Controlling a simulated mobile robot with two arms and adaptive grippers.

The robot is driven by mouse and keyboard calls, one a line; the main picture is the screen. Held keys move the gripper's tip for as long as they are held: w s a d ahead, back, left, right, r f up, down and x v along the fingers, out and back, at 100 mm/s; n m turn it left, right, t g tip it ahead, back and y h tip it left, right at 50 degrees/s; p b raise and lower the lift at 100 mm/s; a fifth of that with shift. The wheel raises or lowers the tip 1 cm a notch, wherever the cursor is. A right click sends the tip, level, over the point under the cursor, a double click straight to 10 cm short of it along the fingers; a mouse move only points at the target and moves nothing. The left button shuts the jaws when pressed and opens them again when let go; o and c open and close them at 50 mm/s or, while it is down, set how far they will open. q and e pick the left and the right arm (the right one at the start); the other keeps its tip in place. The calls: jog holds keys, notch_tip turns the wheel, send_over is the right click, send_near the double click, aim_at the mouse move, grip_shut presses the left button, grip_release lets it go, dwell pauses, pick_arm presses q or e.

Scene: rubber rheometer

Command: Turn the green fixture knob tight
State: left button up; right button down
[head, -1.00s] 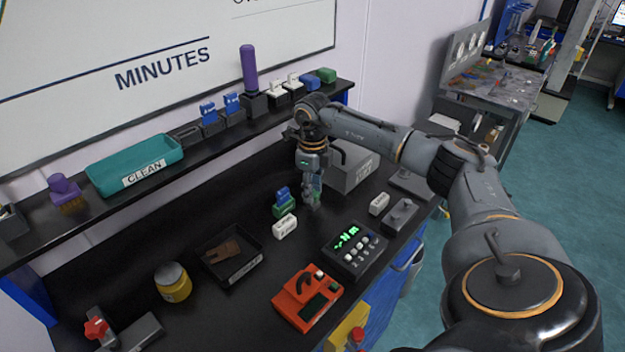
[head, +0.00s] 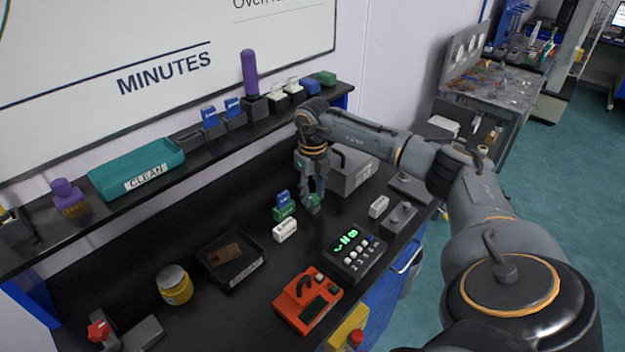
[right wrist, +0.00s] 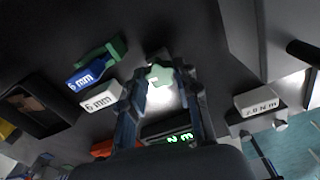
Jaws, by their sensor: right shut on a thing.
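The green fixture knob (right wrist: 159,74) shows pale green between the fingertips in the right wrist view. My right gripper (right wrist: 160,88) is shut on it, one finger on each side. In the head view my right gripper (head: 312,205) points straight down at the bench, and its fingers hide most of the knob. A green fixture block (head: 284,213) with a blue 6 mm piece (head: 283,199) stands just left of the gripper. A white 6 mm label block (head: 285,231) is in front of it. My left gripper is not in view.
A grey box (head: 350,178) stands behind the gripper. A black display unit (head: 355,255) with green digits is in front right, with an orange device (head: 307,300) nearer. A white torque label (head: 379,206) is to the right. A black tray (head: 212,271) lies left.

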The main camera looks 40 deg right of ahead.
jog(key=m, duration=0.2)
jog(key=shift+r+m+p, duration=0.1)
jog(key=shift+m+p, duration=0.2)
jog(key=shift+p, duration=0.1)
jog(key=shift+m, duration=0.9)
jog(key=c, duration=1.1)
grip_release()
